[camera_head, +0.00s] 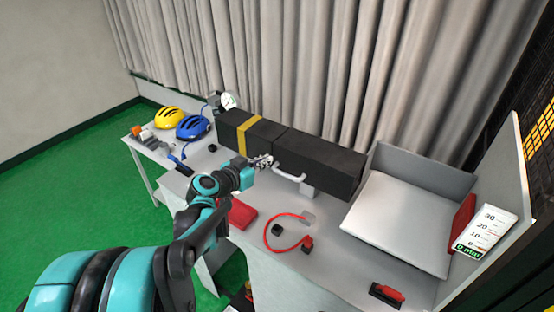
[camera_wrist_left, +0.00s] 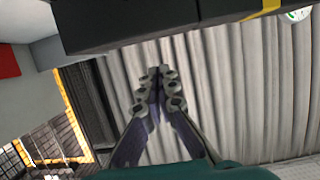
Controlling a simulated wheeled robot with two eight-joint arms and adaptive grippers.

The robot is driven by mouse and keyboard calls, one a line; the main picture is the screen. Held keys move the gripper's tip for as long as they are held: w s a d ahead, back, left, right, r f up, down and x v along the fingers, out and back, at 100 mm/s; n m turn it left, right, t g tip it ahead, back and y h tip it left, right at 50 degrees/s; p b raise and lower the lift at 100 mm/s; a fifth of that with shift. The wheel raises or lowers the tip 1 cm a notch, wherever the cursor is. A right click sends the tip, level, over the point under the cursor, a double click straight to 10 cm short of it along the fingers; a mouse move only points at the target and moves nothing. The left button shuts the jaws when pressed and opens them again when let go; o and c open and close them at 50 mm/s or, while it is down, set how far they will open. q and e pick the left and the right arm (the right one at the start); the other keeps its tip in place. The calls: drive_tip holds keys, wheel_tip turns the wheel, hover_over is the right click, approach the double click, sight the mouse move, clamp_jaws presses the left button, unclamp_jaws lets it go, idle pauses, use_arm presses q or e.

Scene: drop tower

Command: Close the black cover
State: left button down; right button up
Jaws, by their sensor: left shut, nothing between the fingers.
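A long black box-shaped cover (camera_head: 325,155) lies along the back of the grey bench, with a yellow band around its left part and a seam near its middle. A pale handle (camera_head: 289,175) is on its front face; it also shows the dark box along the top of the left wrist view (camera_wrist_left: 130,27). My left gripper (camera_head: 268,160) is at the front of the cover, close to the handle's left end. Its fingers are together and empty in the left wrist view (camera_wrist_left: 160,72). Whether it touches the cover I cannot tell. My right gripper is out of view.
A large white tray (camera_head: 395,218) stands at the right. A red cable (camera_head: 268,232), a red pouch (camera_head: 240,214) and a red-handled tool (camera_head: 386,292) lie on the bench front. Yellow (camera_head: 169,118) and blue helmets (camera_head: 193,127) sit at the far left.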

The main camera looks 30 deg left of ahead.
use_arm(q)
drive_tip(key=w+f, duration=0.5)
drive_tip(key=w, duration=0.3)
drive_tip(key=shift+d+f, duration=0.2)
drive_tip(key=shift+d, duration=0.15)
drive_tip(key=shift+f, duration=0.15)
wheel_tip(320, 180, down, 12)
drive_tip(key=w+b, duration=0.1)
drive_tip(key=b, duration=1)
drive_tip(key=shift+w+r+b, duration=0.25)
drive_tip(key=shift+b, duration=0.1)
drive_tip(key=shift+d+r, duration=0.1)
drive_tip(key=shift+r, duration=0.05)
